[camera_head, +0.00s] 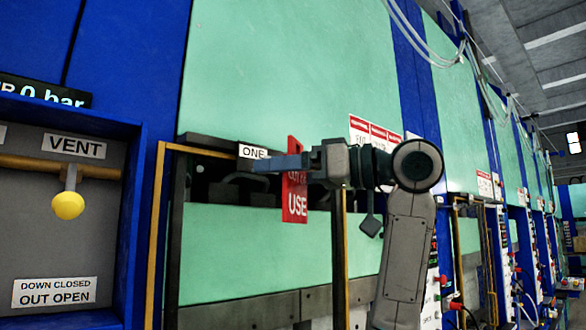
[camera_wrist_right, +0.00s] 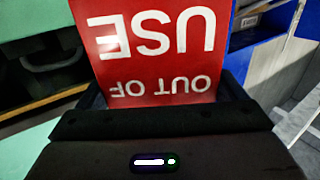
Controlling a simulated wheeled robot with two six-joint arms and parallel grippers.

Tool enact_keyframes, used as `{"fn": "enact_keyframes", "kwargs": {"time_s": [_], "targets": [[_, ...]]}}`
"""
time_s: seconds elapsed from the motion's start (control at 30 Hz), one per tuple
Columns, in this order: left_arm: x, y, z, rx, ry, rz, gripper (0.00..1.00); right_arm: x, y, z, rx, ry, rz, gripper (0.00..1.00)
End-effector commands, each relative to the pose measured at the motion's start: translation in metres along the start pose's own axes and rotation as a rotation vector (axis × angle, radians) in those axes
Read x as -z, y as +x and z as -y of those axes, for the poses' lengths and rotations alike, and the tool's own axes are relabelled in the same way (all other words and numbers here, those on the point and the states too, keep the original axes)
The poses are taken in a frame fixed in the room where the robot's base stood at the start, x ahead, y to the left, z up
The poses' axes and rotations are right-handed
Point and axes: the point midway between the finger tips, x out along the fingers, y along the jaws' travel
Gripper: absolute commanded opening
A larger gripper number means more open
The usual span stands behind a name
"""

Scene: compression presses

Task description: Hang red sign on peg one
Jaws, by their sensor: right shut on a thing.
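The red sign (camera_head: 296,205) reads "OUT OF USE" and hangs roughly upright in my right gripper (camera_head: 272,163), whose finger crosses its upper part. In the right wrist view the sign (camera_wrist_right: 150,45) fills the space between the fingers, its lettering upside down. The gripper is shut on it. The white "ONE" label (camera_head: 253,152) is on the dark rail just left of the sign and above the fingertips. Peg one itself cannot be made out; the gripper covers the area under the label. My left gripper is not in view.
The green press panel (camera_head: 290,70) rises behind the gripper. At left is a blue-framed box with a yellow valve knob (camera_head: 68,205). A yellow-edged frame (camera_head: 156,230) borders the dark opening. Red-and-white notices (camera_head: 374,131) are behind the arm.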

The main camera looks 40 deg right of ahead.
Motion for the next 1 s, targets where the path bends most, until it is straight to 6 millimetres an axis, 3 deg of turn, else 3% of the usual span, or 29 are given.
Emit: {"fn": "enact_keyframes", "kwargs": {"time_s": [0.1,0.23,0.63,1.0], "targets": [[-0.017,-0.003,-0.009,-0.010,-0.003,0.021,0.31,0.000,0.007,-0.004,0.000,0.001,0.001,0.67],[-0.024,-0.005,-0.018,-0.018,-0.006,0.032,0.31,-0.001,0.013,-0.008,0.000,0.001,0.000,0.67],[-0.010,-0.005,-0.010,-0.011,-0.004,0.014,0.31,-0.007,0.033,-0.019,0.000,0.001,0.001,0.67],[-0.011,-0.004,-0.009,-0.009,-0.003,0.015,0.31,-0.014,0.039,-0.022,0.000,-0.001,0.000,0.67]]}}
